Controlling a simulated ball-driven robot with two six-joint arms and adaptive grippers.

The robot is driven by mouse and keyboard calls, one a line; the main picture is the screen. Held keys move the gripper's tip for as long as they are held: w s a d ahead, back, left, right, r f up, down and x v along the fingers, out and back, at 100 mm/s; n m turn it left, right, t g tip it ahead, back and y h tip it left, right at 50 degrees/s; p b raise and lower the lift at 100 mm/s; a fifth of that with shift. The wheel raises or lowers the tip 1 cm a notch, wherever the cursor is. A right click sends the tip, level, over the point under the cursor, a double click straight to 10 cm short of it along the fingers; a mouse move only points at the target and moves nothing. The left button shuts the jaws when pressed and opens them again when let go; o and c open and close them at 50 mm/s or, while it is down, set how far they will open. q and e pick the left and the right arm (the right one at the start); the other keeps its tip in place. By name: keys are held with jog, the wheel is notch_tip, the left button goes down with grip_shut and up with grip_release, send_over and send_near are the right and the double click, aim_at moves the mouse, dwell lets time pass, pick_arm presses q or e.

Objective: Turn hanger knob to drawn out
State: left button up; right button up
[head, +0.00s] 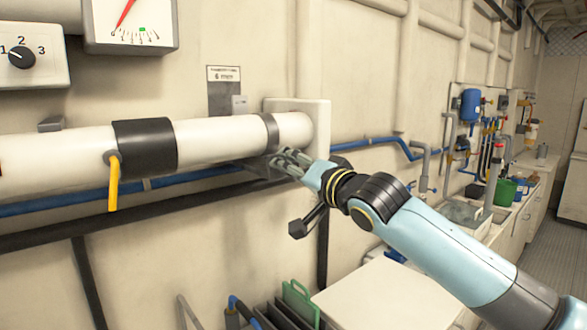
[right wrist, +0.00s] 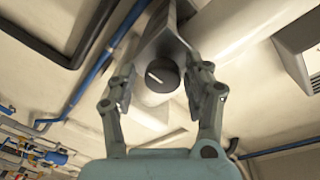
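In the right wrist view a dark round knob (right wrist: 161,76) with a white pointer line sits at the lower end of a grey bracket (right wrist: 163,38). The pointer line lies aslant. My right gripper (right wrist: 160,82) is open, with one finger on each side of the knob and a visible gap to it on both sides. In the head view my right gripper (head: 285,160) reaches in from the right, just under the collar at the right end of the white pipe (head: 225,133). The knob is hidden there. My left gripper is not in view.
A yellow-handled lever (head: 114,183) hangs from the pipe's black band. Blue and dark pipes (head: 150,205) run along the wall below. A selector dial (head: 22,58) and a gauge (head: 130,20) are at upper left. A white-topped box (head: 385,295) stands below my right arm.

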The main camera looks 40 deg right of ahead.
jog(key=shift+o, duration=0.2)
jog(key=shift+r, duration=0.15)
jog(key=shift+s, duration=0.1)
jog(key=s, duration=1.1)
jog(key=shift+s+a, duration=0.25)
jog(key=shift+s, duration=0.15)
